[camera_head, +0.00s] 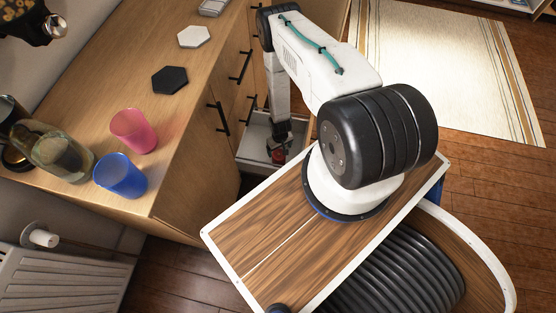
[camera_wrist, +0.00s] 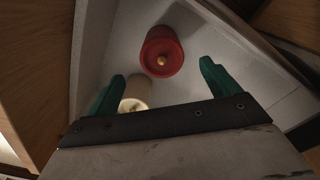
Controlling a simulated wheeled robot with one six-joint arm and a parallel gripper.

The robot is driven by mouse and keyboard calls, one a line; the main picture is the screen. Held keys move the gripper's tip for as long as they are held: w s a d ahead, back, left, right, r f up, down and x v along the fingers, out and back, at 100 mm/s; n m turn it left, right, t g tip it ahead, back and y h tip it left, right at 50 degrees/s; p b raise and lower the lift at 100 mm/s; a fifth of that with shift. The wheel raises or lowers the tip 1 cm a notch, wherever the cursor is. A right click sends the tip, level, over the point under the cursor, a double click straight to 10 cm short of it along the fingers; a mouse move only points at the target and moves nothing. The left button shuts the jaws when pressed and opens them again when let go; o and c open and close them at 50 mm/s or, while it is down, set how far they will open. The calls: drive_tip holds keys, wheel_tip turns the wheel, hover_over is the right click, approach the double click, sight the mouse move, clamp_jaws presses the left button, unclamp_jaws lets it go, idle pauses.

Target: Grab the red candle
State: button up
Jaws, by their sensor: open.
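The red candle (camera_wrist: 162,50) lies in an open drawer (camera_wrist: 218,38) of the wooden cabinet. In the wrist view it is a round red cylinder with a small yellowish tip facing me. My gripper (camera_wrist: 163,80) is open, with its two green fingers apart. The red candle is beyond the fingertips, between their lines, and not held. In the head view the gripper end (camera_head: 281,138) reaches down into the drawer (camera_head: 254,132), and a bit of the red candle (camera_head: 278,155) shows under it.
A cream candle (camera_wrist: 135,92) lies near the left finger, partly hidden by my gripper. The drawer walls stand close around. On the counter are a pink cup (camera_head: 133,131), a blue cup (camera_head: 121,176), a glass jar (camera_head: 58,152) and two hexagonal coasters (camera_head: 170,80).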

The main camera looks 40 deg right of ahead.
sight(279, 153)
wheel_tip(279, 153, down, 7)
drive_tip(key=shift+w, duration=0.15)
drive_tip(key=shift+c, duration=0.3)
drive_tip(key=c, duration=1.6)
